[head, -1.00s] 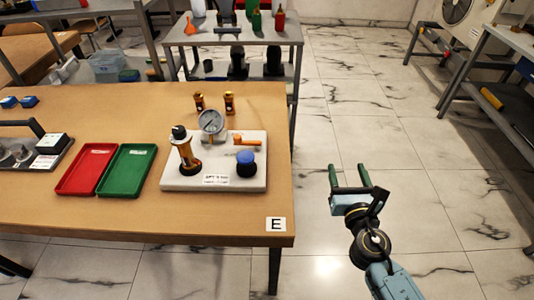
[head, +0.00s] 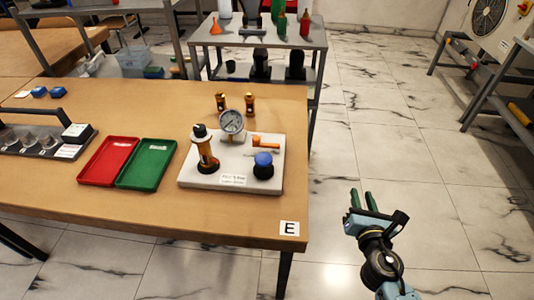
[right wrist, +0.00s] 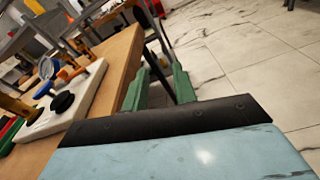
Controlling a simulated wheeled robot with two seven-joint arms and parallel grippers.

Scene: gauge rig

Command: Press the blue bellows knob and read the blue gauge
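The blue bellows knob (head: 263,160) sits on a black base at the right of a white rig plate (head: 215,182) on the wooden table. The round dial gauge (head: 232,122) stands behind the middle of the plate; its reading is too small to tell. My right gripper (head: 364,198) is beyond the table's right edge, apart from the rig, with its two green fingers spread and empty. My left gripper is not in view.
Two brass fittings (head: 236,103) stand behind. The floor right of the table is clear around my right gripper.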

